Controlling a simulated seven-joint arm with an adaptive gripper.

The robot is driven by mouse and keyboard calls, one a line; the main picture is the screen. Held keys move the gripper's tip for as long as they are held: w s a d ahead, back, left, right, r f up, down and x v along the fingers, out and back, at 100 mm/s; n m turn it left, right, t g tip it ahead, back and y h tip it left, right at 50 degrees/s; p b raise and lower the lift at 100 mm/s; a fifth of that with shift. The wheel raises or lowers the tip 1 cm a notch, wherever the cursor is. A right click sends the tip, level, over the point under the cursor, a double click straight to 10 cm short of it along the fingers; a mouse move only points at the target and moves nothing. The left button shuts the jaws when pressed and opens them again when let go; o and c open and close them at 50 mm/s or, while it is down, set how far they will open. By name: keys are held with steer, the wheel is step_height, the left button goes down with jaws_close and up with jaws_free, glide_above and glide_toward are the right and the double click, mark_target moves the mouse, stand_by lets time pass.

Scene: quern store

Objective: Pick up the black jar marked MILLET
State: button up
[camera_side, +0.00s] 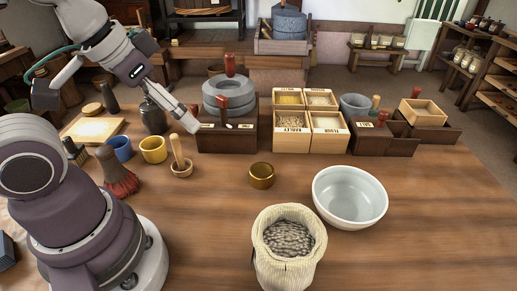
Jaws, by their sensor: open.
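A dark jar (152,116) stands on the wooden table at the left, behind the blue and yellow cups. I cannot read any marking on it, so I cannot tell whether it is the MILLET jar. A slimmer dark bottle-like thing (110,98) stands farther left and back. My gripper (193,124) is open, to the right of the dark jar and apart from it, in front of the quern's dark wooden box. Its fingers are small in the view, and I see nothing held in them.
The stone quern (229,92) stands close behind my gripper. A blue cup (120,148), yellow cup (154,150) and mortar with pestle (181,168) crowd the front. Labelled grain boxes (291,118), a white bowl (349,197) and a sack (289,262) stand right. The right foreground is clear.

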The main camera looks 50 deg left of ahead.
steer(key=o, duration=0.3)
steer(key=n+g+y, duration=0.3)
steer(key=n+y, duration=0.3)
steer(key=n, duration=0.7)
glide_toward(149, 100)
step_height(149, 100, down, 2)
steer(key=shift+n, duration=0.3)
steer(key=x, duration=0.4)
steer(key=shift+s+a, duration=0.15)
steer(key=shift+a, duration=0.1)
steer(key=shift+w+a+r+x, duration=0.1)
steer(key=shift+w+x, duration=0.05)
steer(key=shift+x, duration=1.4)
steer(key=shift+w+a+r+x, duration=0.1)
steer(key=shift+a+x, duration=0.05)
steer(key=shift+x, duration=1.45)
